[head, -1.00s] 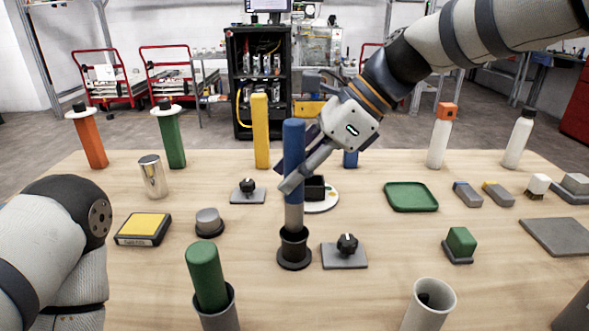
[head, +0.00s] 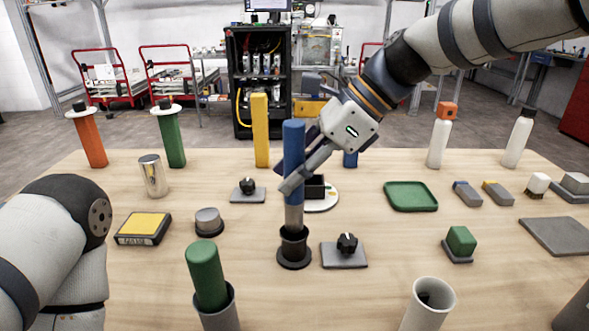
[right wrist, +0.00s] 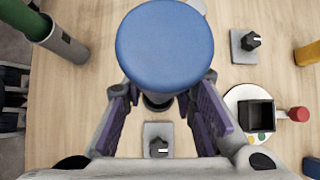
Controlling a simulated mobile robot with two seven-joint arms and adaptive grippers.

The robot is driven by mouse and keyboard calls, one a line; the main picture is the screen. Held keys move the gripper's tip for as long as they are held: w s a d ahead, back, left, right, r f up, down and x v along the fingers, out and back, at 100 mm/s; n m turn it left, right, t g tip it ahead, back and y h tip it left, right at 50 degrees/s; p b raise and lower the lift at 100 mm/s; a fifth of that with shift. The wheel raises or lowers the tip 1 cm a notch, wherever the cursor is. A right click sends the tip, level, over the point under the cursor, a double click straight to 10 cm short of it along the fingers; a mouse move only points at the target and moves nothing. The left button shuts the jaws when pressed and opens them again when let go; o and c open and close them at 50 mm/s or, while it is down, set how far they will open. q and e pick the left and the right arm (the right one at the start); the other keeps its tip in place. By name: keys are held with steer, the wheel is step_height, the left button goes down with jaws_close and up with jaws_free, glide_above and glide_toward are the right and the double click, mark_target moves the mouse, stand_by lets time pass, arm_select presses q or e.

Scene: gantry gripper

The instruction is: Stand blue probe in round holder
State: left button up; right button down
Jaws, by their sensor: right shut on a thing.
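The blue probe (head: 293,148) is upright, with a blue upper part and a grey lower end. My right gripper (head: 291,186) is shut around its middle from the right. The black round holder (head: 294,248) stands on the table directly below the probe. The probe's grey end meets the holder's mouth; how deep it sits inside cannot be told. In the right wrist view the probe's blue top (right wrist: 165,45) lies between the fingers and hides most of the holder. My left gripper is out of view.
A grey plate with a black knob (head: 345,253) stands right of the holder. A grey button (head: 208,221) is to its left. A green cylinder in a grey tube (head: 220,312) and an open white tube (head: 425,310) stand in front. Free table lies between them.

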mark_target(295, 206)
steer(key=shift+f, duration=3.1)
steer(key=c, duration=1.2)
jaws_free()
steer(key=v, duration=1.2)
steer(key=shift+f, duration=0.1)
